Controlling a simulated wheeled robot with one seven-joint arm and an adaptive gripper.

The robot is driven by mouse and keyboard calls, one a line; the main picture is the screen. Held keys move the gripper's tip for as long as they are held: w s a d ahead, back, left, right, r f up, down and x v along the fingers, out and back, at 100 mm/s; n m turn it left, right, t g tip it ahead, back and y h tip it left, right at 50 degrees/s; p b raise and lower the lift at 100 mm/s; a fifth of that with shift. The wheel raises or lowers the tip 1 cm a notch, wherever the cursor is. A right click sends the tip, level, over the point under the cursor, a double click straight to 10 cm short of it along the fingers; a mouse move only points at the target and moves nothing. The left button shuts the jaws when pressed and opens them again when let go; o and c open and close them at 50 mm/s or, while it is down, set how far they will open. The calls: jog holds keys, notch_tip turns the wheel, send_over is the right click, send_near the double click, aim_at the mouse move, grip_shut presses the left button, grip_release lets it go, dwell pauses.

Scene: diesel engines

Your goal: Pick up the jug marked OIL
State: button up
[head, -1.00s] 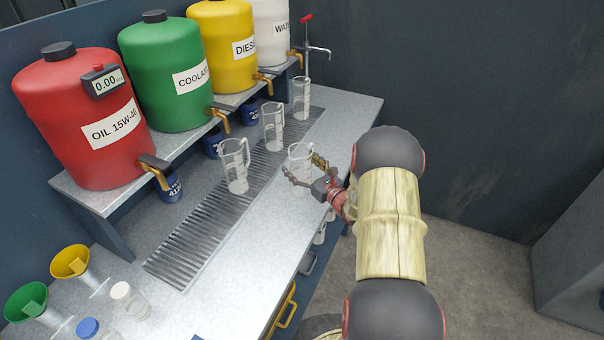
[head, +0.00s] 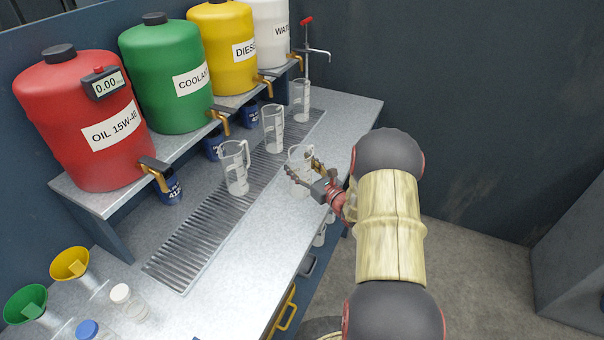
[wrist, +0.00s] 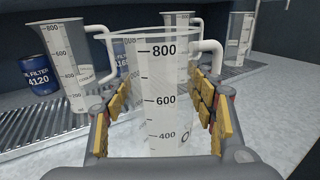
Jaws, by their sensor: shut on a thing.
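A clear measuring jug (head: 298,157) with a black scale stands near the front edge of the steel bench. In the wrist view the jug (wrist: 160,75) is upright between my fingers, its handle at the upper right. Part of a label with a round letter like an O shows low on its right side; the rest is hidden. My gripper (head: 303,174) is shut on this jug from both sides. In the wrist view, yellow finger pads (wrist: 122,100) flank it. I cannot see a gap under the jug.
Other clear jugs stand on the drain grate: a near one (head: 235,172), a middle one (head: 273,130) and a far one (head: 301,97). Red (head: 75,125), green, yellow and white tanks stand on the shelf behind. Funnels and bottles are at front left.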

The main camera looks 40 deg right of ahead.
jog(key=shift+c, duration=0.8)
jog(key=shift+r, duration=0.15)
